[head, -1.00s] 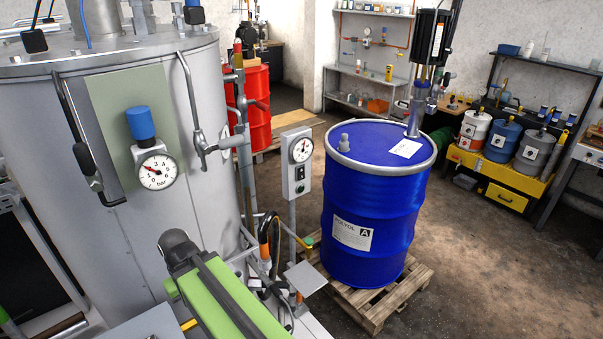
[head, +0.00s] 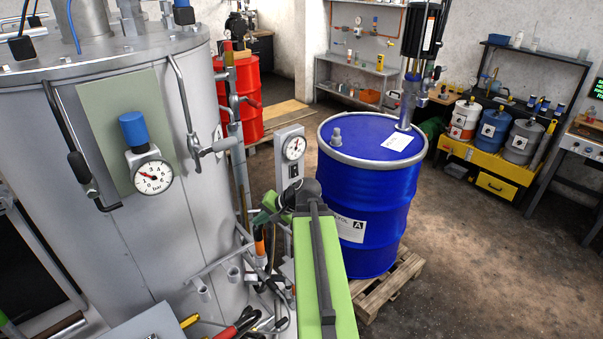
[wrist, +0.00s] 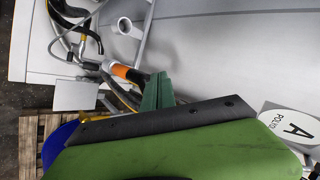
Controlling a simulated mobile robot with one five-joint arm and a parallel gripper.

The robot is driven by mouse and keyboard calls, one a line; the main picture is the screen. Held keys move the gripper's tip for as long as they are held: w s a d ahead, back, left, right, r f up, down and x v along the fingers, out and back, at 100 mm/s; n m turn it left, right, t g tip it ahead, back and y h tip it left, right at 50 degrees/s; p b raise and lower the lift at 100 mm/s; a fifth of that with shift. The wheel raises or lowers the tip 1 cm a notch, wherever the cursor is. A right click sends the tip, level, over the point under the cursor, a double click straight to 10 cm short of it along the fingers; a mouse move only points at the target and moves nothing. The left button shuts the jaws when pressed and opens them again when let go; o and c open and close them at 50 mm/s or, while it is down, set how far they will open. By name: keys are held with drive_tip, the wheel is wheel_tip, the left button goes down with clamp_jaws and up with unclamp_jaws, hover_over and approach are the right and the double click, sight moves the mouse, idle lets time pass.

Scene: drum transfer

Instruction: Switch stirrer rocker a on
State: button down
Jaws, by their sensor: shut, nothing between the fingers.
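The grey control box (head: 290,158) stands on a post between the steel vessel and the blue drum, in the head view. It carries a round dial (head: 294,147) with a small dark rocker (head: 293,170) below it. The lower part of the box is hidden behind my arm, so I cannot read the rocker letters or positions. My gripper (head: 265,210) is just in front of and below the box, left of its post. Its green fingers also show in the wrist view (wrist: 157,92), shut and empty. The control box is not recognisable in the wrist view.
The steel vessel (head: 130,240) with a pressure gauge (head: 152,177) fills the left. The blue drum (head: 365,195) stands on a pallet (head: 385,285) close on the right. Hoses and an orange-collared fitting (wrist: 128,73) lie near the fingers. Open floor lies to the right.

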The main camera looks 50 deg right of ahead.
drive_tip(key=s+d+r+m+t+h, duration=0.2)
drive_tip(key=s+d+r+m, duration=0.1)
drive_tip(key=d, duration=0.7)
drive_tip(key=s+d+r+m+t+h+p, duration=0.1)
drive_tip(key=s+d+r+m+t+h, duration=0.1)
drive_tip(key=s+d+r, duration=0.4)
drive_tip(key=s+d+m+t, duration=0.1)
drive_tip(key=d+m, duration=0.1)
drive_tip(key=d, duration=0.2)
drive_tip(key=shift+s+d, duration=0.25)
drive_tip(key=shift+d, duration=0.1)
drive_tip(key=b, duration=0.4)
approach(296, 176)
wheel_tip(296, 176, down, 2)
drive_tip(key=w, duration=0.6)
drive_tip(key=shift+d+f+b, duration=0.15)
drive_tip(key=shift+f+b, duration=0.15)
